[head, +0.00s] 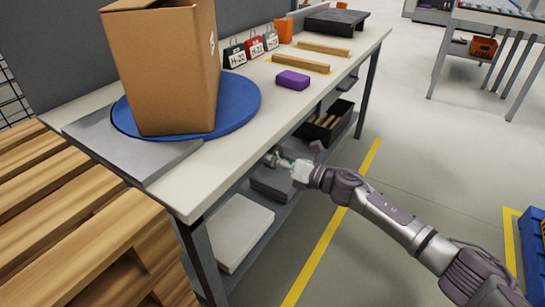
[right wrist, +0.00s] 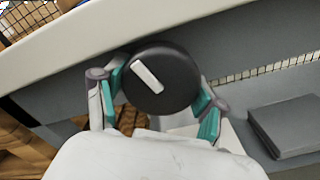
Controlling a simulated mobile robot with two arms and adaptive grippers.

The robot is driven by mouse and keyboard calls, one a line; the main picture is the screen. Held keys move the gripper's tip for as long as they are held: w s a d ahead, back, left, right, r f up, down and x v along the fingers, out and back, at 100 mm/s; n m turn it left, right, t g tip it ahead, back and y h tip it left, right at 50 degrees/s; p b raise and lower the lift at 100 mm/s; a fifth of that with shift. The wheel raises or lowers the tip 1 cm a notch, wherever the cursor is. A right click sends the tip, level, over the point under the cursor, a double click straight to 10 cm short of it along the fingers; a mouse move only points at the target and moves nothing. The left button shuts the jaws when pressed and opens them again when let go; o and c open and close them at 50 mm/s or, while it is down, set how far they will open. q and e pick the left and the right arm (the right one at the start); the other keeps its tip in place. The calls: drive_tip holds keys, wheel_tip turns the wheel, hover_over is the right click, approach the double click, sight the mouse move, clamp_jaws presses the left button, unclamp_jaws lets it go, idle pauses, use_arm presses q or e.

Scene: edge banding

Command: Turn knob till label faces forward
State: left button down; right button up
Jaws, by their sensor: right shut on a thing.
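A round black knob (right wrist: 176,88) with a white pointer bar sits below the table's edge in the right wrist view. The bar slants from upper left to lower right. My right gripper (right wrist: 160,97) is shut on the knob, with a teal-lined finger on either side. In the head view my right gripper (head: 275,160) is at the table's front side, and the knob cannot be made out there. A tall cardboard box (head: 155,75) stands on a blue turntable (head: 240,105). A small white label (head: 212,43) shows on the box's right face. My left gripper is out of view.
The workbench (head: 190,185) also carries a purple block (head: 292,80), wooden bars (head: 300,63) and several H-22 tags (head: 253,46). A lower shelf holds a black bin (head: 325,123) and flat grey slabs. A wooden pallet stack (head: 70,220) stands at left.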

drive_tip(key=o, duration=1.1)
